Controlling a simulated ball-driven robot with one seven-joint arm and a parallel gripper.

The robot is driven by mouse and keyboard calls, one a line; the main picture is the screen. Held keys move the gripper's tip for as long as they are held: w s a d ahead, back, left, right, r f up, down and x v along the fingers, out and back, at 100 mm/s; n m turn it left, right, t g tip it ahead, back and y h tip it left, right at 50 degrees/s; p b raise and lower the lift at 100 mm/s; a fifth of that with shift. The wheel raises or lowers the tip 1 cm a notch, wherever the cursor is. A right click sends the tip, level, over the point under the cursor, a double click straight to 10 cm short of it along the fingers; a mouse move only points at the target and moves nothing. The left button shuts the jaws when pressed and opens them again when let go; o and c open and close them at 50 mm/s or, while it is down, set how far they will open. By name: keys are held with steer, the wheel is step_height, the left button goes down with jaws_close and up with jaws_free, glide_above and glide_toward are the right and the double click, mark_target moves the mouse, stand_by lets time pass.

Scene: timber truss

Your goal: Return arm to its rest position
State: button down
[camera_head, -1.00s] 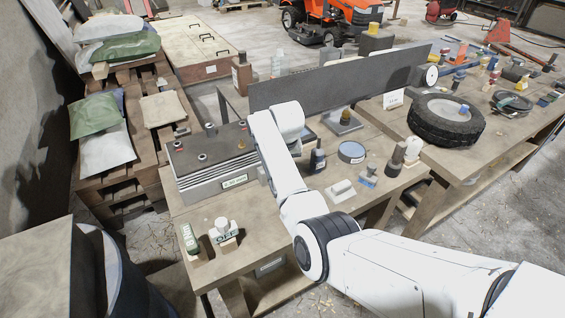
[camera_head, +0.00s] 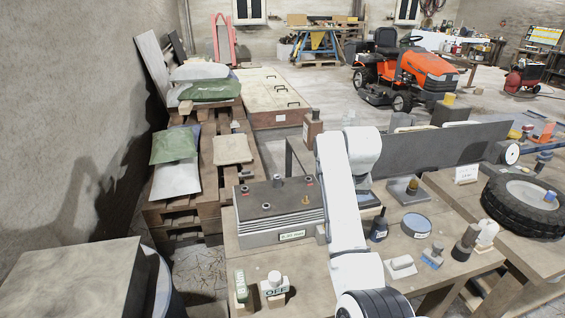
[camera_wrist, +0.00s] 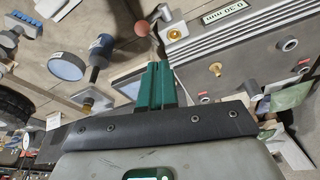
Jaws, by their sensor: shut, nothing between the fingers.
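My white arm rises from the bottom of the head view, its upper bend (camera_head: 360,150) above the workbench at the right end of a grey ribbed block (camera_head: 282,233). My gripper is hidden behind my arm there. In the wrist view my gripper (camera_wrist: 158,72) shows its green fingers pressed together with nothing between them. The ribbed block with its "0-30 mm" label (camera_wrist: 226,11) lies beyond the fingers, to the upper right. I cannot tell the exact gap between fingertips and bench.
A dark upright panel (camera_head: 440,150) stands behind my arm. Stacked pallets with sacks (camera_head: 176,162) stand left.

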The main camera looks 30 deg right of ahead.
steer(key=s+a+f+n, duration=0.1)
steer(key=s+a+f, duration=0.1)
steer(key=s+f, duration=0.2)
steer(key=s+a+f, duration=0.3)
steer(key=s+f, duration=0.2)
steer(key=s, duration=0.1)
steer(key=s+a+f+n, duration=0.1)
steer(key=s+a+f, duration=0.2)
steer(key=s+f, duration=0.1)
steer(key=shift+s+a+f+n+g, duration=0.1)
steer(key=shift+s+f+n+g, duration=0.25)
steer(key=shift+s, duration=0.25)
steer(key=s+a+f+n, duration=0.1)
steer(key=s+a, duration=0.2)
steer(key=s, duration=0.4)
steer(key=s+a+f+n+y, duration=0.1)
steer(key=s+a, duration=0.3)
steer(key=s, duration=0.3)
steer(key=s+a+f+n, duration=0.1)
steer(key=s+a, duration=0.2)
steer(key=s, duration=0.4)
steer(key=shift+s+a+g, duration=0.25)
steer(key=shift+a+g, duration=0.05)
steer(key=shift+g, duration=0.15)
